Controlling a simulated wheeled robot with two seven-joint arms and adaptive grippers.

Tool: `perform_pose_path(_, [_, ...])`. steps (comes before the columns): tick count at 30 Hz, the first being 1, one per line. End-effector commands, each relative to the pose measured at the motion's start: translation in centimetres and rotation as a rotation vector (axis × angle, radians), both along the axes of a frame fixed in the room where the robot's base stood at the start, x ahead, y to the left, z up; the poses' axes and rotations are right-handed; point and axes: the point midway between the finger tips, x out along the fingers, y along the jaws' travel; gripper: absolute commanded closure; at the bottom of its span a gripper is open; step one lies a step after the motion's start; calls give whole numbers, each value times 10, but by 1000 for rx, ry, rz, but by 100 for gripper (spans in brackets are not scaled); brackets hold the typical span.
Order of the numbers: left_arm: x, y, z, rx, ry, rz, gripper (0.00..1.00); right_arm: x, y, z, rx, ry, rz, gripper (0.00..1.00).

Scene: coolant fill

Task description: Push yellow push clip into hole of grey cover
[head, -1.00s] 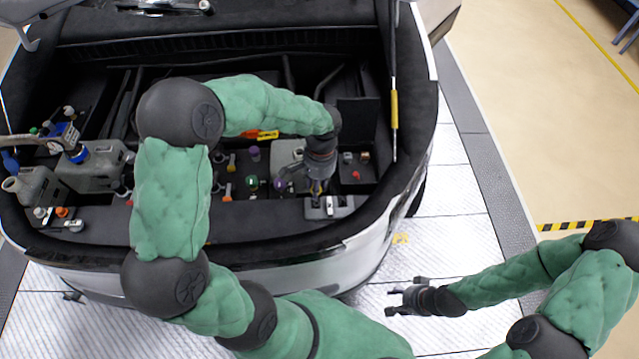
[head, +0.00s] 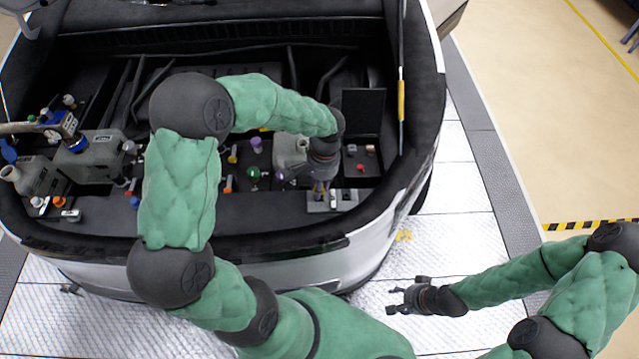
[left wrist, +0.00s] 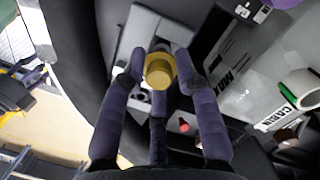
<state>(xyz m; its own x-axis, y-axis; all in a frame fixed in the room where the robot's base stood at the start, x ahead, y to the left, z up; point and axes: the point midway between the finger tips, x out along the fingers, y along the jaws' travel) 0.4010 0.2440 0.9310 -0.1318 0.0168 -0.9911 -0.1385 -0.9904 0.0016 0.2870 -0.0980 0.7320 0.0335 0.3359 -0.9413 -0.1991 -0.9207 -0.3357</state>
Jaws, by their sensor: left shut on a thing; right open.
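The yellow push clip (left wrist: 160,71) shows in the left wrist view as a round yellow head between the fingers of my left gripper (left wrist: 166,80). The gripper is shut on it. The grey cover (left wrist: 137,45) lies behind and around the clip in that view; which hole is under the clip is hidden. In the head view my left gripper (head: 321,184) points down at the grey cover (head: 346,204), at the front edge of the bay. I cannot tell whether the clip touches the cover. My right gripper (head: 411,298) is open and empty, outside the car.
The open engine bay holds grey tanks (head: 97,158) at the left and several coloured caps. A black box with small coloured parts (head: 361,160) stands just behind the cover. A prop rod with a yellow section (head: 401,100) rises at the right. Floor right of the car is clear.

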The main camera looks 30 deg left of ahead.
Motion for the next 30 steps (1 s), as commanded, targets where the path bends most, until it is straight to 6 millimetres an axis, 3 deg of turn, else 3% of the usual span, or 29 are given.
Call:
perform_pose_path(6, [0,0,-12,0,0,0,79,0,0,-8,0,0,0,53])
perform_pose_path(30, [0,0,-11,-1,0,-6,79,0,0,-7,0,0,0,53])
